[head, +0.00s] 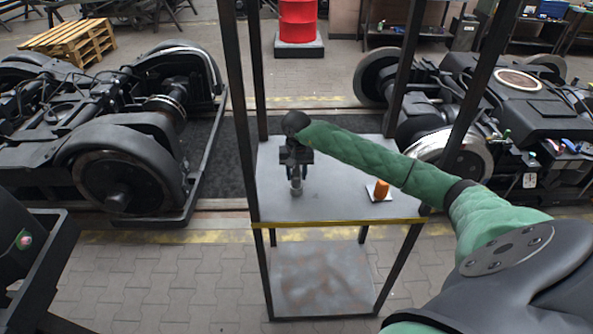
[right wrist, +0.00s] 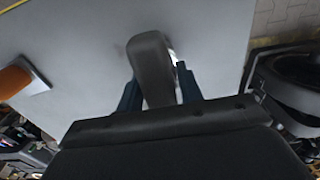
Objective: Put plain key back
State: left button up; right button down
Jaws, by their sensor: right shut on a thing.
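My right gripper (head: 296,178) hangs over the upper shelf of a dark-framed rack, pointing down. In the right wrist view its two fingers (right wrist: 159,88) are shut on a dark grey, rounded, plain bar (right wrist: 152,60), which looks like the plain key. In the head view only a small grey end of the key (head: 296,191) shows below the fingers. Whether it touches the shelf top (head: 335,207) I cannot tell. No seat or holder for it can be made out. My left gripper is not in view.
An orange piece on a pale base (head: 379,190) stands right of the gripper on the shelf; it also shows in the right wrist view (right wrist: 14,82). Rack posts (head: 243,115) rise around the shelf. Bogies stand left (head: 120,150) and right (head: 530,110). The shelf's front left is clear.

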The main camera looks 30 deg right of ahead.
jog(key=shift+f, duration=0.15)
jog(key=shift+f, duration=0.1)
dwell(0.4)
jog(key=c, duration=0.9)
grip_release()
